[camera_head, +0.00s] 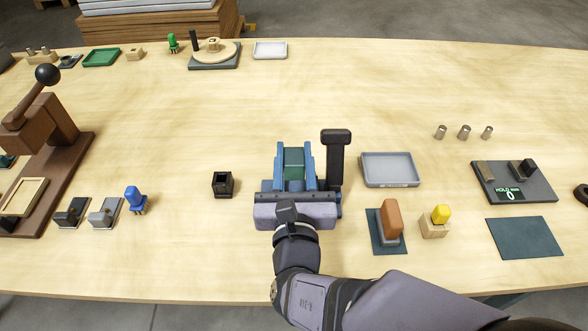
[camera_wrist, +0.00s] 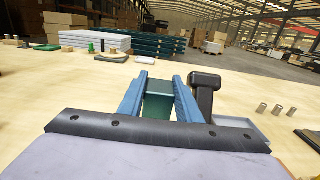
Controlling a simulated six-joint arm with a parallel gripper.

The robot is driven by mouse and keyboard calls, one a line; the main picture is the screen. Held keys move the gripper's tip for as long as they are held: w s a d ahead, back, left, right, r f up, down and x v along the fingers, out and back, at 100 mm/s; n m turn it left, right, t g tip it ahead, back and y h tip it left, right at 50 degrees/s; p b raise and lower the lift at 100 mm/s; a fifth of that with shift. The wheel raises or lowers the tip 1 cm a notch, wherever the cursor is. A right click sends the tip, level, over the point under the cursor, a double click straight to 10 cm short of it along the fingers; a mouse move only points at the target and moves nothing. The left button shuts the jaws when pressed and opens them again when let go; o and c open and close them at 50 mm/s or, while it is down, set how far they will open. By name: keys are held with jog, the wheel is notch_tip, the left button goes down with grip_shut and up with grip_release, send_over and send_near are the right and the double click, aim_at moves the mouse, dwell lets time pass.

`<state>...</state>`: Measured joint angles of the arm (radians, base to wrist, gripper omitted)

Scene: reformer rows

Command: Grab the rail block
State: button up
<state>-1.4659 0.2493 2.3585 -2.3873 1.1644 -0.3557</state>
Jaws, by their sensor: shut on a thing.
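A dark green block (camera_head: 293,168) sits between the two blue fingers of my gripper (camera_head: 294,150), at the middle of the table in the head view. I take it to be the rail block. My gripper is shut on it, with a finger against each side. In the wrist view the block (camera_wrist: 157,100) shows between the fingers (camera_wrist: 158,92). Its near end and underside are hidden by my gripper's body. I cannot tell whether it touches the table.
A black T-handle (camera_head: 336,140) stands close to my gripper's right side. A grey tray (camera_head: 390,170) is beyond it. A small black cup (camera_head: 222,184) is to the left. An orange-topped block (camera_head: 392,220) and a yellow-topped piece (camera_head: 440,215) are at the right front.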

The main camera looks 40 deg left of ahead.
aim_at(294, 156)
notch_tip(294, 156, up, 9)
jog(key=shift+r+p, duration=0.15)
jog(key=shift+p, duration=0.3)
